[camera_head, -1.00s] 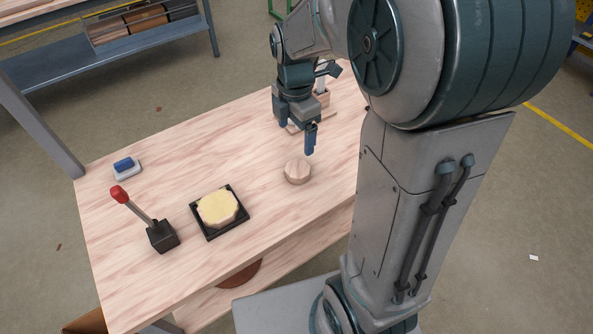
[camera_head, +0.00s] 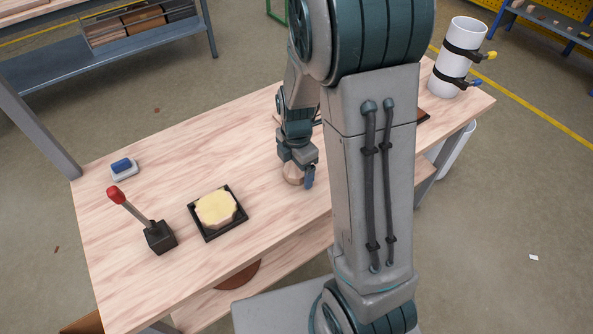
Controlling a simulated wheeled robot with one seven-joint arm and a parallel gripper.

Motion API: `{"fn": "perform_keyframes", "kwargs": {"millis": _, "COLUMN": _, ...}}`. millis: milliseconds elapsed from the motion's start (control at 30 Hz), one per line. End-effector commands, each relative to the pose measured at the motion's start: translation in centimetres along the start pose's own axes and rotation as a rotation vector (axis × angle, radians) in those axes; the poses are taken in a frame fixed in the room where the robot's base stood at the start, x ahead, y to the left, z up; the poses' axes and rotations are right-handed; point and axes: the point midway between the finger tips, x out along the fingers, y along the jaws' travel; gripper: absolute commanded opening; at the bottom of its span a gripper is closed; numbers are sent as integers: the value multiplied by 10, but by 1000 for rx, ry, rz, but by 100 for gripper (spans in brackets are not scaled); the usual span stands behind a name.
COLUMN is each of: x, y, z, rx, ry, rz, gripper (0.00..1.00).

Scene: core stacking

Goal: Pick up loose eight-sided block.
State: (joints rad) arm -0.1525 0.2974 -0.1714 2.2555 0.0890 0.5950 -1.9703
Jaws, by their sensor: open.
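The loose eight-sided block (camera_head: 292,174) is a small pale wooden piece on the table (camera_head: 180,157), right of the middle. My gripper (camera_head: 298,178) is down at the block, with one blue finger in front of its right side. The jaws are open. The other finger is mostly hidden, and I cannot tell whether either finger touches the block. A second, yellow-topped eight-sided block (camera_head: 216,208) sits in a black square tray (camera_head: 208,239) to the left.
A lever with a red knob on a black base (camera_head: 160,238) stands left of the tray. A blue-and-white item (camera_head: 124,169) lies farther back. A white cylinder with black straps (camera_head: 459,58) stands at the right end. The table's middle-back is clear.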

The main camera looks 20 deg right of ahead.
Motion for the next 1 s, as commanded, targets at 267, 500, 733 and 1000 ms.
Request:
{"fn": "perform_keyframes", "kwargs": {"millis": 267, "x": 2, "y": 0, "z": 0, "rx": 0, "ry": 0, "rz": 1, "gripper": 75}}
{"fn": "perform_keyframes", "kwargs": {"millis": 500, "x": 1, "y": 0, "z": 0, "rx": 0, "ry": 0, "rz": 1, "gripper": 34}}
{"fn": "perform_keyframes", "kwargs": {"millis": 733, "x": 0, "y": 0, "z": 0, "rx": 0, "ry": 0, "rz": 1, "gripper": 34}}
{"fn": "perform_keyframes", "kwargs": {"millis": 1000, "x": -22, "y": 1, "z": 0, "rx": -1, "ry": -1, "rz": 5, "gripper": 34}}
